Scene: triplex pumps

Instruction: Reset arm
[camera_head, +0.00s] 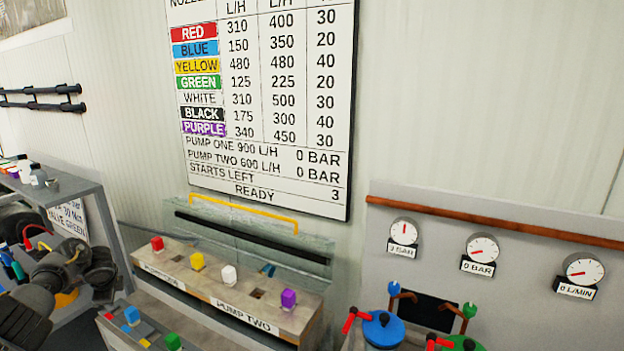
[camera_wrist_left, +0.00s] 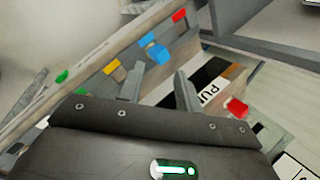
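My left arm (camera_head: 60,275) comes in at the lower left of the head view, dark and bent, beside the grey bench. Its fingertips are hard to make out there. In the left wrist view my left gripper (camera_wrist_left: 160,88) has its two fingers apart, with nothing between them. A blue block (camera_wrist_left: 157,52) lies beyond the finger gap, apart from the fingers. My right gripper and right arm are not in view.
A lower rack holds a green block (camera_head: 173,341). A chart (camera_head: 270,100) hangs behind. Gauges (camera_head: 404,231) and a blue-topped unit (camera_head: 383,329) stand right.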

